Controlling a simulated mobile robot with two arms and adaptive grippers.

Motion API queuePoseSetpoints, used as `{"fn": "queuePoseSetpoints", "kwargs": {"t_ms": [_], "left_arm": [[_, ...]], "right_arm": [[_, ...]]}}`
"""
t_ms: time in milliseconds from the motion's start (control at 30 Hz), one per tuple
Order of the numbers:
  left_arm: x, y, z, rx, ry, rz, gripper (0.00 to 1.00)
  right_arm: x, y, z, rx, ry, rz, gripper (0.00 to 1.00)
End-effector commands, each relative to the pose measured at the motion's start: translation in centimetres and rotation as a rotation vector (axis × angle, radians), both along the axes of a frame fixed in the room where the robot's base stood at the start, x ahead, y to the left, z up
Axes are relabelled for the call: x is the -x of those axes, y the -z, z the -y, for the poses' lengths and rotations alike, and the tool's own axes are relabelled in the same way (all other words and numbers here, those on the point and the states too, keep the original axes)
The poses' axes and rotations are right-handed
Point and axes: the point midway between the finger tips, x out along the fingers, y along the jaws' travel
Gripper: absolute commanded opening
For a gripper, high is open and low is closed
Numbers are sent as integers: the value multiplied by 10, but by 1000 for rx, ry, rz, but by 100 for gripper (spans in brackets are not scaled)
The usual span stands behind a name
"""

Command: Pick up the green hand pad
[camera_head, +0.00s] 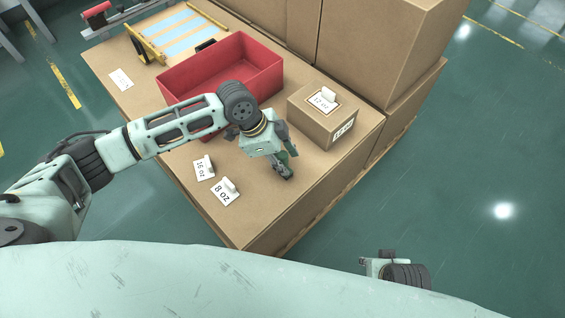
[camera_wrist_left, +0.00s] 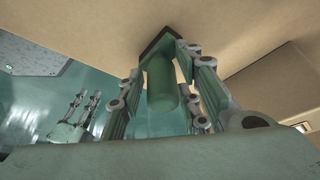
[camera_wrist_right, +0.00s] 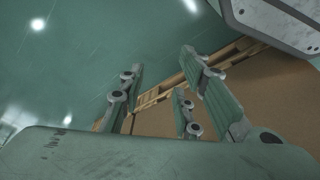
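The green hand pad (camera_wrist_left: 162,88) shows in the left wrist view as a green cylindrical handle on a dark flat base, against the cardboard surface. My left gripper (camera_wrist_left: 160,72) has its fingers on both sides of the handle. Gaps show between fingers and handle, so it looks open around it. In the head view my left gripper (camera_head: 283,168) points down over the cardboard top, left of the small box, and mostly hides the pad. My right gripper (camera_wrist_right: 158,85) is open and empty, beyond the near side of the pallet stack. Its fingers point toward floor and pallet.
A red bin (camera_head: 215,75) stands behind my left arm. A small cardboard box (camera_head: 322,115) labelled 12 oz is close to the left gripper's right. Cards marked 16 oz (camera_head: 203,168) and 8 oz (camera_head: 225,191) lie to its left. Tall boxes (camera_head: 375,45) rise behind.

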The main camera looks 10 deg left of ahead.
Motion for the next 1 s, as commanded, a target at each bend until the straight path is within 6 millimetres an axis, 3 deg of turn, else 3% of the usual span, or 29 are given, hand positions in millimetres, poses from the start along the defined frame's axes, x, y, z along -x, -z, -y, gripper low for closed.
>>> {"fn": "queuePoseSetpoints", "kwargs": {"t_ms": [300,833,1000], "left_arm": [[1,1,0,-1,0,-2,1],[0,-8,0,-1,0,0,0],[-1,-32,0,1,0,2,0]], "right_arm": [[0,0,0,0,0,0,31],[0,0,0,-2,0,4,31],[7,25,1,2,-2,-18,31]]}}
